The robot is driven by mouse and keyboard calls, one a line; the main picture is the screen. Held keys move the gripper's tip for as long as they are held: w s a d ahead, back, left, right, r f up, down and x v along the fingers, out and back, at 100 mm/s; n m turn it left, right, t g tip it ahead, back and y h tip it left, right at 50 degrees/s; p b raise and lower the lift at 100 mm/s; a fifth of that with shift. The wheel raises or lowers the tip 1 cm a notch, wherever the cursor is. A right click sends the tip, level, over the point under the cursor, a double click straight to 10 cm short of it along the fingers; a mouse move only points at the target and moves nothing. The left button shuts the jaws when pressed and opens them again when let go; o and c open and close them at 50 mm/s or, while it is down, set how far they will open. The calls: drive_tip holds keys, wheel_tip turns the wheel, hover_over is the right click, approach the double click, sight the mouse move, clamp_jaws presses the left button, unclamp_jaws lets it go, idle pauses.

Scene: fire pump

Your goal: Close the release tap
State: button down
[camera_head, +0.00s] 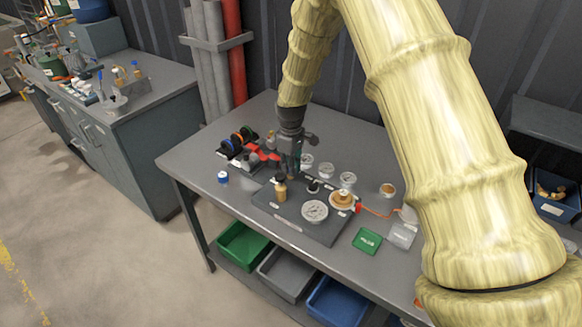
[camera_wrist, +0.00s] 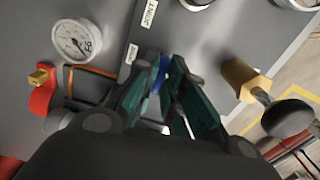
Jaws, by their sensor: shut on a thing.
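My gripper (camera_wrist: 168,105) has its teal fingers closed around a small blue part (camera_wrist: 164,68). This part looks like the release tap's handle, but the fingers hide most of it. In the head view my gripper (camera_head: 291,170) points down over the grey base plate (camera_head: 290,222), and the tap is hidden there. A brass fitting with a black knob (camera_wrist: 245,80) stands to the right of the fingers in the wrist view, apart from them. A round white gauge (camera_wrist: 77,41) is at the upper left. A red part with a brass end (camera_wrist: 41,88) is at the left.
The table's left front corner is clear.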

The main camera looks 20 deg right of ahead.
drive_tip(key=shift+w+r+m, duration=0.1)
drive_tip(key=shift+w+m, duration=0.05)
drive_tip(key=shift+m, duration=0.35)
drive_tip(key=c, duration=1.5)
unclamp_jaws()
wheel_tip(320, 180, up, 12)
